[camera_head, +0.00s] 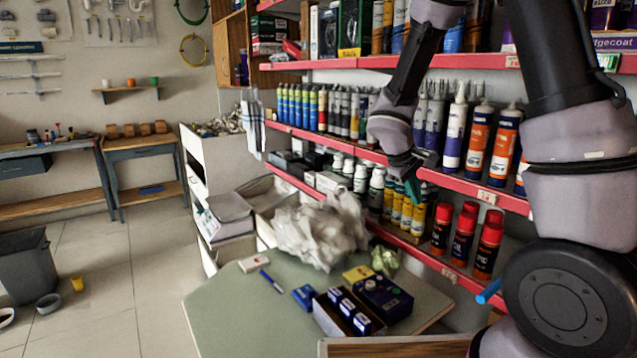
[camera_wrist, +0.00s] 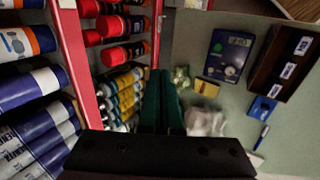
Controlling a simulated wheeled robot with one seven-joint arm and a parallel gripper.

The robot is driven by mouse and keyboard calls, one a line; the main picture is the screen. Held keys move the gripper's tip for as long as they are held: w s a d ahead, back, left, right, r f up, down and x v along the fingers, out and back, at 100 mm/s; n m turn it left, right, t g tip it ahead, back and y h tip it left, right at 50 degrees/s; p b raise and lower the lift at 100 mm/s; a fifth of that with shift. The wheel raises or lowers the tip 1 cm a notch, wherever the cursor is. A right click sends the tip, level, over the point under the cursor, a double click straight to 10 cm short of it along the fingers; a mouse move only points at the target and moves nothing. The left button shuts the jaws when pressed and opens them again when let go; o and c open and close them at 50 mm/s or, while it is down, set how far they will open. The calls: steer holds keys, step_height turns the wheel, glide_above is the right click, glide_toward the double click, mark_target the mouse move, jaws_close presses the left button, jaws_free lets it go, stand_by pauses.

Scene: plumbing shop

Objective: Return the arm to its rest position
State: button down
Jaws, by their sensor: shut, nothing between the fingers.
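My arm reaches in from the right in the head view and bends down in front of the red-edged shelves. My gripper (camera_head: 412,188) hangs at the lower shelf edge, close to yellow-labelled bottles (camera_head: 402,212). In the wrist view its two green fingers (camera_wrist: 161,100) are together, with nothing seen between them. The fingertips point toward the gap between the shelf and the green table (camera_head: 225,305).
Red-capped cans (camera_head: 464,235) and large tubes (camera_head: 478,138) stand on the shelves near my arm. The table holds a plastic bag (camera_head: 318,232), a dark box of small blue boxes (camera_head: 345,312) and a blue pen (camera_head: 271,281). Floor at left (camera_head: 110,290) is mostly clear.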

steer(key=s+r+m+t+y, duration=0.4)
steer(key=s+r+m+y, duration=0.3)
steer(key=s+r, duration=1.3)
step_height(320, 180, up, 3)
steer(key=m, duration=0.3)
steer(key=shift+f+m, duration=0.2)
steer(key=shift+m, duration=0.1)
